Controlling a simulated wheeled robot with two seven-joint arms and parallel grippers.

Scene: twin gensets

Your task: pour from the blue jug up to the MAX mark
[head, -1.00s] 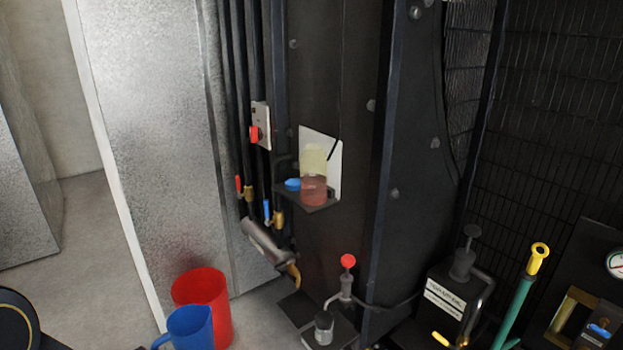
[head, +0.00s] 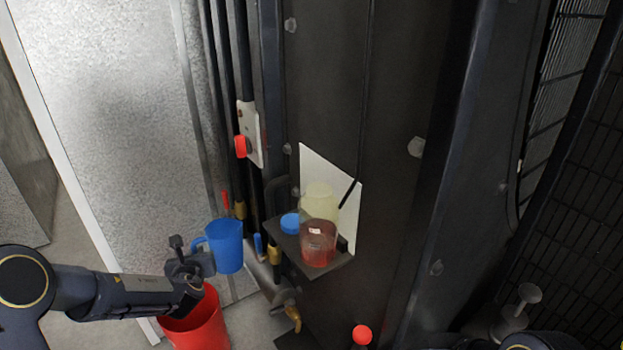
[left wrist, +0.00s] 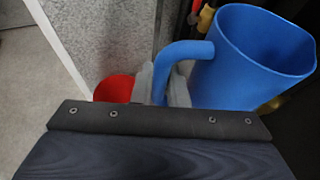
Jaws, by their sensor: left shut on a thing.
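The blue jug (head: 225,247) is held up off the floor, about upright, by my left gripper (head: 196,262), which is shut on its handle. In the left wrist view the jug (left wrist: 250,62) shows its open mouth, and the gripper's fingers (left wrist: 165,88) close around the handle. The clear reservoir (head: 318,203) sits on a small dark shelf to the right of the jug, with reddish liquid in its lower part. A blue cap (head: 290,223) lies beside it on the shelf. I cannot make out the MAX mark. My right gripper is not visible.
A red bucket (head: 196,322) stands on the floor below my left gripper. Pipes with a red switch (head: 241,146) and red and blue valve handles run between jug and shelf. A white plate (head: 347,190) backs the reservoir. A red knob (head: 362,334) is low down.

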